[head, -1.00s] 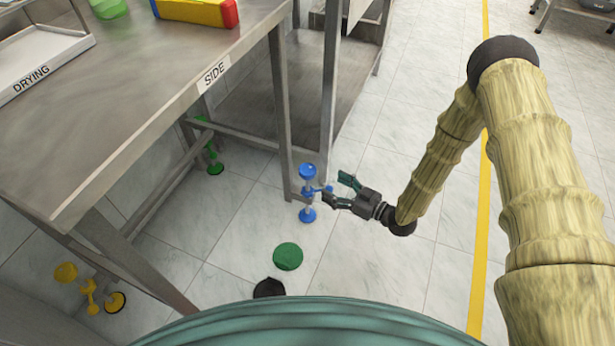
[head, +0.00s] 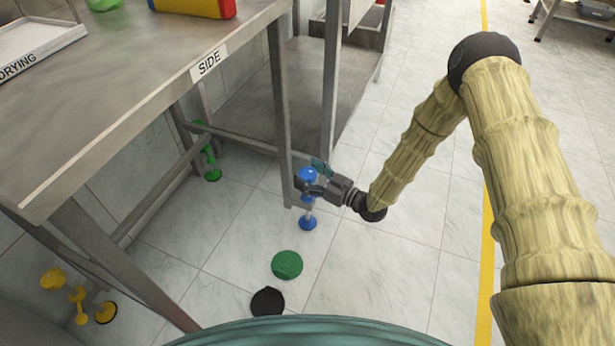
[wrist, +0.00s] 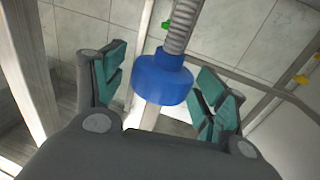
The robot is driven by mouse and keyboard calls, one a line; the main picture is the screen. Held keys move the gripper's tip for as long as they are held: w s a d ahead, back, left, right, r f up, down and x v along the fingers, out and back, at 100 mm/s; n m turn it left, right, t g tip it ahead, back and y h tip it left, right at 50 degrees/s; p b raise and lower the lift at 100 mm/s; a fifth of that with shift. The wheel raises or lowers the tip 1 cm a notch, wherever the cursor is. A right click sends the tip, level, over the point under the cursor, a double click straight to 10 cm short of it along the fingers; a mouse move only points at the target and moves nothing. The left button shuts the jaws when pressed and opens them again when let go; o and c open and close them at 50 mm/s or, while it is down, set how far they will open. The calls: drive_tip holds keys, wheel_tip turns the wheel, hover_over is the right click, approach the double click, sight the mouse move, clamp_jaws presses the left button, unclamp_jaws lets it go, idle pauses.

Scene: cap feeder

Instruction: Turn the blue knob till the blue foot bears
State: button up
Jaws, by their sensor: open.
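The blue knob (head: 306,174) sits at the top of a screw beside the table leg nearest my gripper. It also shows in the wrist view (wrist: 162,79), with a grey threaded rod (wrist: 182,28) running from it. The blue foot (head: 308,223) is below, close to the floor; I cannot tell whether it touches. My gripper (head: 310,177) is open at knob height, one finger on each side of the knob. In the head view the fingers partly cover the knob and bracket.
A green foot assembly (head: 211,165) and a yellow one (head: 78,300) stand at other legs of the steel table (head: 130,110). A green disc (head: 287,264) and a black disc (head: 267,301) lie on the floor. The floor right of the gripper is clear.

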drive_tip(key=shift+w+a, duration=0.15)
drive_tip(key=shift+a, duration=0.1)
drive_tip(key=c, duration=1.1)
drive_tip(key=shift+o, duration=0.3)
drive_tip(key=shift+r+m+t+h+p, duration=0.15)
drive_tip(key=shift+m+t+h+p, duration=0.15)
drive_tip(key=shift+t+p, duration=0.1)
